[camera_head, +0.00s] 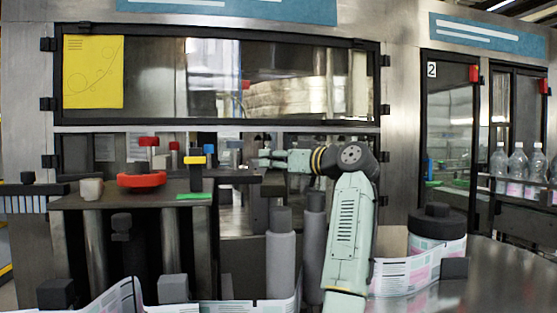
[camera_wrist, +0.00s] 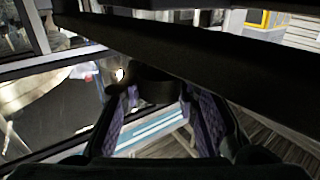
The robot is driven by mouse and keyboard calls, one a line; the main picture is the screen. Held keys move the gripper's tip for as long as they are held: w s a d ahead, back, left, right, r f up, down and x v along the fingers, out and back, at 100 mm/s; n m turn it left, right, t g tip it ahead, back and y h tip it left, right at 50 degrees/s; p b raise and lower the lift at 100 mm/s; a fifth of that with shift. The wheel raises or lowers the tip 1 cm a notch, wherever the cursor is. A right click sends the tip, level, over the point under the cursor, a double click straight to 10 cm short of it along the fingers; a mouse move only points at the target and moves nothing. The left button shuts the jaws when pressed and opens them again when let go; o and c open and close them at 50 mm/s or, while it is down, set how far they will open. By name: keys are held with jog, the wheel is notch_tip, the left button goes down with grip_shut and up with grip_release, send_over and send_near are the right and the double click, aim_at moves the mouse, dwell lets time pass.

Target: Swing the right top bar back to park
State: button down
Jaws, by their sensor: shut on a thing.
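The right top bar (camera_head: 234,178) is a dark flat bar reaching right from the top plate of the labeller (camera_head: 130,198). My gripper (camera_head: 263,161) is at the bar's right end, reaching in from the right. In the wrist view the dark bar (camera_wrist: 220,58) crosses the upper part of the picture at a slant. My gripper (camera_wrist: 160,94) is shut on a dark part of it, with a purple-padded finger at each side. The fingers hide part of the grip, and the exact contact is too dark to make out.
Grey rollers (camera_head: 280,262) stand below the bar, close to my arm. A label reel (camera_head: 437,240) is at right. A framed window (camera_head: 285,80) is behind.

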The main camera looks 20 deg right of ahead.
jog(key=shift+a+f, duration=0.1)
jog(key=shift+f, duration=0.05)
jog(key=c, duration=1.2)
grip_release()
jog(key=shift+s, duration=0.1)
jog(key=v, duration=1.2)
jog(key=shift+a, duration=0.1)
